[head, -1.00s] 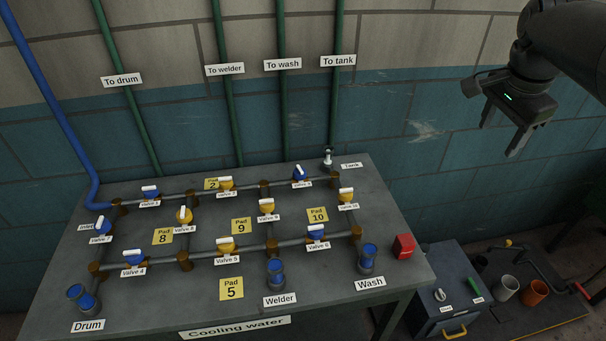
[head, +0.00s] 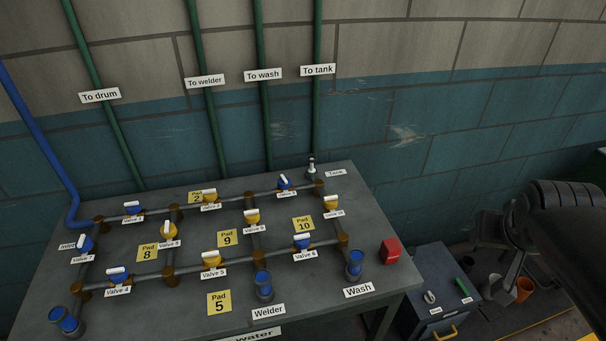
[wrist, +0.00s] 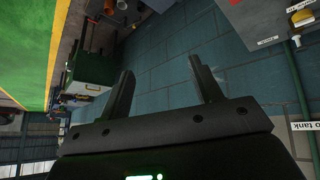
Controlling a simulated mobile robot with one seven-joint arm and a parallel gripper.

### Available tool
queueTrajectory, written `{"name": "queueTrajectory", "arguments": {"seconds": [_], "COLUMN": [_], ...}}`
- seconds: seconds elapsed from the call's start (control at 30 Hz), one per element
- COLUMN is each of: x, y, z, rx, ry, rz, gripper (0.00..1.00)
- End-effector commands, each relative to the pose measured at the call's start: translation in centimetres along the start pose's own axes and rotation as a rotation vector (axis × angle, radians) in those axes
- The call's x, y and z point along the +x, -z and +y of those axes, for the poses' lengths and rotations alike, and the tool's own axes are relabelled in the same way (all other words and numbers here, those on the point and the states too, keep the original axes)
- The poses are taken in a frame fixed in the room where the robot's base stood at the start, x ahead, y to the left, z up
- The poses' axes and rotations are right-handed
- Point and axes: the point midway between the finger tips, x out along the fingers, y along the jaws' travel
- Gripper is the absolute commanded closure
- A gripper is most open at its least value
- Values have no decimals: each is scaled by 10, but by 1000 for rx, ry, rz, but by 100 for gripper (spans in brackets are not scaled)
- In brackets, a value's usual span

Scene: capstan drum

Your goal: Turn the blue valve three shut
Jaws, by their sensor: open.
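Blue valve three (head: 285,183) appears to be the blue valve with a white handle at the back right of the pipe grid, near the Tank outlet; its small label is hard to read. Its handle stands slanted to the pipe. My gripper (wrist: 162,78) is open and empty in the wrist view, with both dark fingers apart and bare wall beyond them. It is away from the valve. In the head view my dark arm fills the right edge, and I cannot clearly make out the fingers there.
Other blue and yellow valves, such as valve 6 (head: 303,243) and valve 5 (head: 211,259), crowd the table. A red box (head: 390,251) sits at its right edge. A grey cabinet (head: 432,285) stands right of the table. Green pipes (head: 317,120) run up the wall behind.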

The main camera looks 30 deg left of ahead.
Motion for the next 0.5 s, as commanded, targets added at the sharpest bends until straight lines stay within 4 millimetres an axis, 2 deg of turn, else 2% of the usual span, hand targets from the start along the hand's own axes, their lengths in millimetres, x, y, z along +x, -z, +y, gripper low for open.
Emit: {"name": "queueTrajectory", "arguments": {"seconds": [0.03, 0.17, 0.27, 0.37, 0.5], "x": [12, 39, 62, 87, 119], "y": [6, 25, 42, 59, 77], "z": [-8, -34, -60, -96, -152], "rx": [-52, -175, -269, -361, -468], "ry": [3, 24, 58, 111, 209], "rz": [15, 72, 121, 176, 258], "gripper": [41, 41, 41, 41, 41]}}
